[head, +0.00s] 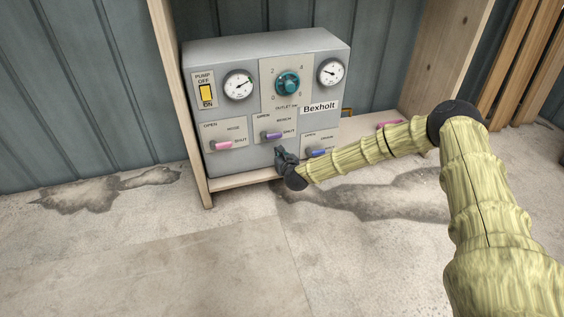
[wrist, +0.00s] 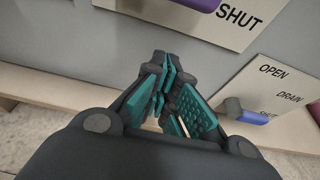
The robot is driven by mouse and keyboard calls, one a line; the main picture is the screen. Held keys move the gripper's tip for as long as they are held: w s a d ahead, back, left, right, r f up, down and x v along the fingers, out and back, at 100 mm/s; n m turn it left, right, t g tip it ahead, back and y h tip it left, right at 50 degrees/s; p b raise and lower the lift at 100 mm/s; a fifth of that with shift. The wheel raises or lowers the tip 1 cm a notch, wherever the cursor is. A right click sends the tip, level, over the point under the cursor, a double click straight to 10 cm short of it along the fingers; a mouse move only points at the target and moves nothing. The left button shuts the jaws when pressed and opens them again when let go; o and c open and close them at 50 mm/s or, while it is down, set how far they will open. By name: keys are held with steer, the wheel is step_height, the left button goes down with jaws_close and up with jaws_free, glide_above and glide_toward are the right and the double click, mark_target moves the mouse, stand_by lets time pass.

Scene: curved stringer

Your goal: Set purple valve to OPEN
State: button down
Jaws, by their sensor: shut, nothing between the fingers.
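The purple valve (head: 271,135) is a lever on the middle plate of a grey panel, lying roughly level with its end beside the word SHUT; OPEN is printed at the plate's upper left. In the wrist view only part of the purple lever (wrist: 196,4) shows at the top edge, next to SHUT. My gripper (head: 281,152) is just below the purple lever, in front of the panel, apart from it. Its teal-padded fingers (wrist: 161,60) are shut with nothing between them.
A pink lever (head: 220,145) is at the left and a blue lever (head: 317,153) at the lower right, close to my gripper. A teal knob (head: 288,84), two gauges and a yellow pump switch (head: 207,93) are above. Wooden posts flank the grey panel (head: 240,168).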

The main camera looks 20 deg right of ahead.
mark_target(271, 135)
steer(key=shift+w+r+b, duration=0.1)
steer(key=shift+r+b, duration=0.6)
steer(key=shift+r, duration=1.25)
steer(key=shift+r, duration=0.15)
